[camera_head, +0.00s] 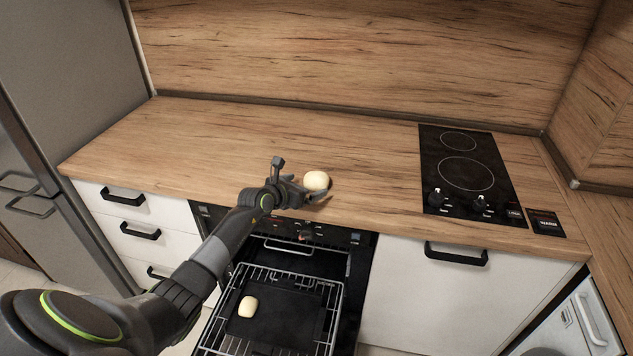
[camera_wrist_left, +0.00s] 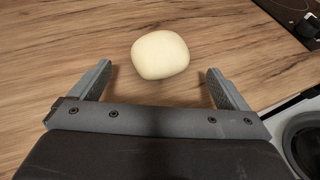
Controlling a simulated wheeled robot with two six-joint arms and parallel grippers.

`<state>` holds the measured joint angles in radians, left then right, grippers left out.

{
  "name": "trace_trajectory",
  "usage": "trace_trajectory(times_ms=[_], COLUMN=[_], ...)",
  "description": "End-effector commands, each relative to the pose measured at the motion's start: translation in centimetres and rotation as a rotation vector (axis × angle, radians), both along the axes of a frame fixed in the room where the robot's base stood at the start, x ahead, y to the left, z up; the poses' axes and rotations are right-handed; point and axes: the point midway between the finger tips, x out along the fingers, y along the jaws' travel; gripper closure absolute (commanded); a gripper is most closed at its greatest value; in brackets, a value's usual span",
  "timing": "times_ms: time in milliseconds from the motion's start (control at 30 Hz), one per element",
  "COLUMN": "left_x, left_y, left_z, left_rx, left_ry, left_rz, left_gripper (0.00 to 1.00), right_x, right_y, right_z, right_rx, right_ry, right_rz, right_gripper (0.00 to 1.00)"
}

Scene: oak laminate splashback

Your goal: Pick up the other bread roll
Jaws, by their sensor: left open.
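A pale bread roll (camera_head: 316,181) lies on the wooden countertop near its front edge. My left gripper (camera_head: 318,192) is right at it, low over the counter. In the left wrist view the open fingers (camera_wrist_left: 160,85) point toward the roll (camera_wrist_left: 160,55), which sits just beyond the fingertips, roughly centred, not gripped. Another bread roll (camera_head: 248,306) lies on a dark tray (camera_head: 290,325) on the pulled-out oven rack. My right gripper is not in view.
The oven rack (camera_head: 338,300) sticks out below the counter under my left arm. A black hob (camera_head: 468,175) with knobs is set in the counter at the right. The counter (camera_head: 210,135) left of the roll is clear. A fridge (camera_head: 70,70) stands at the far left.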

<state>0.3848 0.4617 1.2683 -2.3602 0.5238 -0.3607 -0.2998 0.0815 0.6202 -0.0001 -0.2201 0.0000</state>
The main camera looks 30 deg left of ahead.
Motion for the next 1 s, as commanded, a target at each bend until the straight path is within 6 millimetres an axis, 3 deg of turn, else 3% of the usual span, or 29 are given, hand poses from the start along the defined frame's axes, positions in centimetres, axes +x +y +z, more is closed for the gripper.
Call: trace_trajectory(times_ms=[500, 867, 1000], left_x=[4.3, 4.8, 4.8], left_y=[-0.7, -0.7, -0.7], left_z=[-1.6, -1.7, -1.7], left_rx=[-0.002, 0.000, 0.000], left_ry=[0.000, -0.001, 0.000], left_rz=[0.001, 0.000, 0.000], left_gripper=[0.03, 0.03, 0.18], right_x=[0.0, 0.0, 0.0], right_y=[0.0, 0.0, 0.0], right_z=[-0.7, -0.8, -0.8], right_rx=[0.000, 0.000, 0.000], right_ry=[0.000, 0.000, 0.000], right_rz=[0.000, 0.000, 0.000], right_gripper=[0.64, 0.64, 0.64])
